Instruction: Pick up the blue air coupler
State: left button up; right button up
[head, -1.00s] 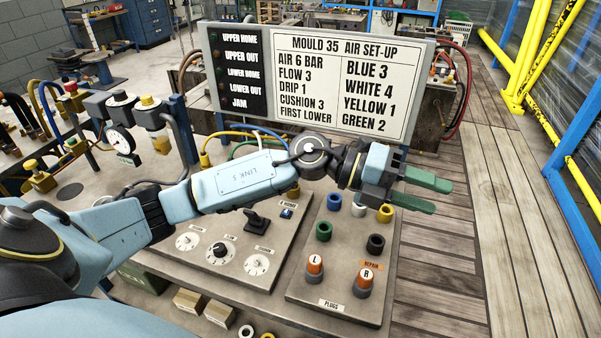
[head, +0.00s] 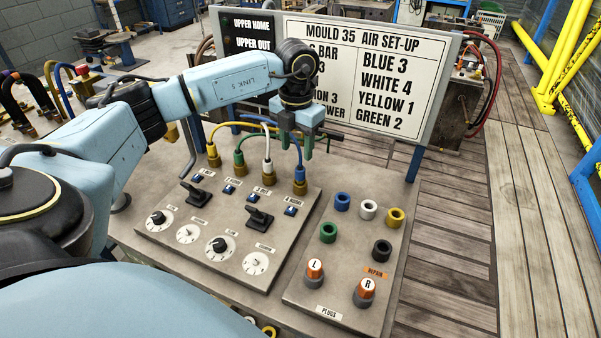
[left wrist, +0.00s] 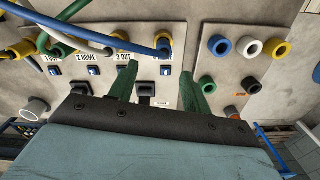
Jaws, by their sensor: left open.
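The blue air coupler (head: 299,173), on the end of a blue hose, sits upright on the rightmost brass fitting (head: 299,189) of the row at the back of the control panel. In the left wrist view the blue coupler (left wrist: 163,40) shows just beyond the fingertips. My left gripper (head: 296,148) is open and empty, its green fingers pointing down just above and behind the coupler. In the left wrist view the fingers (left wrist: 160,76) are spread apart. I cannot tell whether a finger touches the hose. My right gripper is not in view.
Yellow (head: 212,150), green (head: 239,158) and white (head: 267,158) couplers stand close to the left. The sign board (head: 440,80) rises behind the gripper. A plugs plate (head: 300,290) with coloured rings, including a blue ring (head: 341,201), lies to the right.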

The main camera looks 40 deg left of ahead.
aim_at(300, 166)
pick_arm(q)
jog(key=f, duration=0.7)
jog(key=shift+w+d+f, duration=0.2)
jog(key=shift+w+f, duration=0.1)
jog(key=shift+c, duration=0.2)
grip_shut()
jog(key=shift+r, duration=0.1)
